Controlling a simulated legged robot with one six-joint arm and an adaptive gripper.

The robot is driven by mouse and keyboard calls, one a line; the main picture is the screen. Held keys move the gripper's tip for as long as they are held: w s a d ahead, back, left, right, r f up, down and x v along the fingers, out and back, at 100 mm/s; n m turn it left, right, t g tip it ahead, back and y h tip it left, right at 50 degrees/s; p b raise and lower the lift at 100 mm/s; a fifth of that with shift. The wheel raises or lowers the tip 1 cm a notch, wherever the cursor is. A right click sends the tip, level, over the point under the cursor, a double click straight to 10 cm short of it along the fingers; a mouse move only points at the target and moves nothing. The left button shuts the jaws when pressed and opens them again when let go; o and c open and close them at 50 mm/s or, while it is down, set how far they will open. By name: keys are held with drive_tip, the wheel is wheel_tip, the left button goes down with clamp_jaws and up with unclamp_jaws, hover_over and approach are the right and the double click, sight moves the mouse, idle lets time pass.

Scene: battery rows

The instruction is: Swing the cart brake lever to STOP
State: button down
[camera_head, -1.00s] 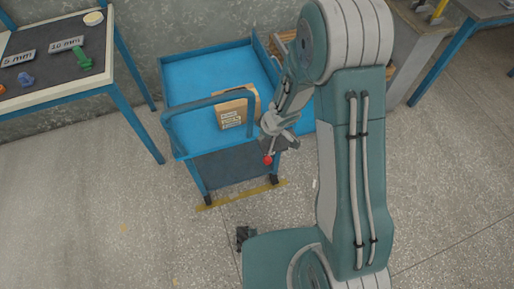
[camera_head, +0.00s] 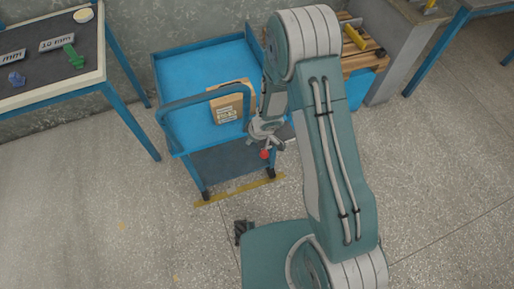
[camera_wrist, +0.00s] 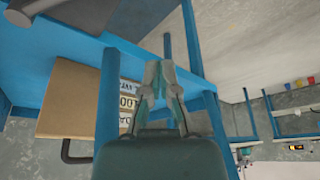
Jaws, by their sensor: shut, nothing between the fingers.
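The blue cart (camera_head: 190,75) stands left of my arm. The brake lever's red knob (camera_head: 264,154) shows at the cart's near right corner. The lever's shaft and any STOP mark cannot be made out. My gripper (camera_head: 268,142) is at that corner, just above and very close to the knob in the head view; whether they touch cannot be told. In the wrist view my gripper (camera_wrist: 160,72) has its fingers shut with nothing between them, in front of the cart's blue frame. I cannot make out the red knob there.
A cardboard box (camera_head: 229,103) lies on the cart, and it also shows in the wrist view (camera_wrist: 75,100). The cart's blue handle rail (camera_head: 200,98) is left of my gripper. A yellow floor line (camera_head: 235,190) runs below the cart. A table (camera_head: 60,87) stands at left. The floor in front is clear.

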sight(267, 142)
drive_tip(key=shift+s+d+f, duration=0.25)
drive_tip(key=shift+d+f, duration=0.15)
drive_tip(key=shift+f, duration=0.3)
drive_tip(key=shift+s+d+f, duration=0.2)
drive_tip(key=shift+d+f, duration=0.25)
drive_tip(key=shift+f, duration=0.25)
drive_tip(key=shift+s+d+f, duration=0.25)
drive_tip(key=shift+d+f, duration=0.15)
drive_tip(key=shift+f, duration=0.3)
drive_tip(key=shift+s+d+n, duration=0.2)
drive_tip(key=shift+d+n, duration=0.15)
drive_tip(key=shift+n, duration=0.05)
